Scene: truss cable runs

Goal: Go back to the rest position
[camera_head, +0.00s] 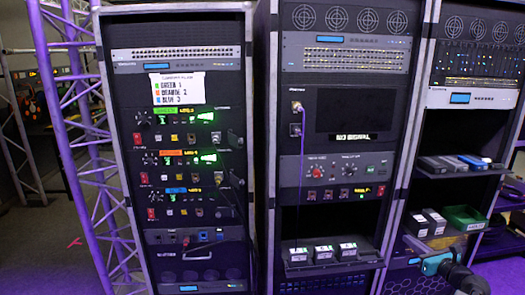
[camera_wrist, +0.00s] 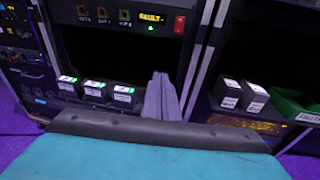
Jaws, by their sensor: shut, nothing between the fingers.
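My gripper (camera_wrist: 160,97) shows in the wrist view as grey fingers closed together, with nothing between them. The teal and black housing behind them fills the bottom of that view. In the head view my gripper (camera_head: 409,242) is at the lower right, in front of the right-hand rack (camera_head: 465,97), with its fingers pointing up and left toward the middle rack's edge. The fingers look apart from the rack, but the exact gap cannot be told.
The middle rack's low shelf holds three black modules (camera_head: 324,253), also in the wrist view (camera_wrist: 95,88). Black boxes (camera_wrist: 242,95) and a green bin (camera_head: 465,218) sit on the right rack's shelf. The left rack (camera_head: 177,27) and a purple truss (camera_head: 75,110) stand left.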

